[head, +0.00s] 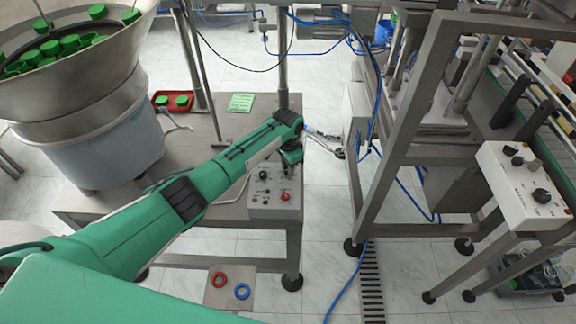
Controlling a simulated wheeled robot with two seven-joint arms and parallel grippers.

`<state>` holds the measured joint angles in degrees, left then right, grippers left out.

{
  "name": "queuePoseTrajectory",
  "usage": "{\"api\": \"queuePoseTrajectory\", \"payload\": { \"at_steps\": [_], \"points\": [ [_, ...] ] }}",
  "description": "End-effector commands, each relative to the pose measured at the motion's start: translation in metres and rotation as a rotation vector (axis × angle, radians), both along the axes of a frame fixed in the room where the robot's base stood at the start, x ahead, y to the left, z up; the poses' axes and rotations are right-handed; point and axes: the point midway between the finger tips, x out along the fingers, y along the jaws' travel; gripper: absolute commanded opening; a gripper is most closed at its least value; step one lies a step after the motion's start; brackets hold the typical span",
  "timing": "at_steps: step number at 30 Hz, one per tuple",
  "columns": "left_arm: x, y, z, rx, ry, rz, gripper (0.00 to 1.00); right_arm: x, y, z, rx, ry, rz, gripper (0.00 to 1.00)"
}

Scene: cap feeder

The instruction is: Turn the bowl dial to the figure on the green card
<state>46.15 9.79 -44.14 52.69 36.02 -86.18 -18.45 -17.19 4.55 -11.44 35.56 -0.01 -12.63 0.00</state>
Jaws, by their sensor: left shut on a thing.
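The green card (240,102) lies on the metal table by the bowl feeder; its writing is too small to read. A grey control box (275,206) stands at the table's right front corner, with a dark knob (264,175) and a red knob (285,196) showing. My left gripper (291,161) points down at the back right of this box. It is shut on a knob there, most likely the bowl dial, which the gripper hides. The dial's scale and pointer cannot be made out. My right gripper is not in view.
The feeder bowl (128,50) with green caps stands on the table's left. A red tray (172,100) with caps sits behind. A second control box (522,186) stands at the right. A small plate with red and blue rings (242,291) is at the front.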

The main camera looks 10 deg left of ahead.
Motion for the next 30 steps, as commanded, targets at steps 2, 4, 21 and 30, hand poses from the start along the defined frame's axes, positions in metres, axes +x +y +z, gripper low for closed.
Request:
{"api": "queuePoseTrajectory", "payload": {
  "at_steps": [2, 4, 21, 30],
  "points": [
    [0.000, 0.000, 0.000, 0.000, -0.001, 0.000, 0.28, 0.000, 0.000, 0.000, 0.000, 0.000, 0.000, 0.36],
    [0.000, 0.000, 0.000, 0.000, -0.001, -0.001, 0.42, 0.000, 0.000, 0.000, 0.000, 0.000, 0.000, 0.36],
    [0.001, 0.000, 0.030, -0.001, -0.004, -0.001, 0.46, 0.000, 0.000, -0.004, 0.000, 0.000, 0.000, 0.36],
    [0.002, 0.000, 0.099, -0.002, -0.005, -0.002, 0.46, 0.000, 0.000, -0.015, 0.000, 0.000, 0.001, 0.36]
  ]
}}
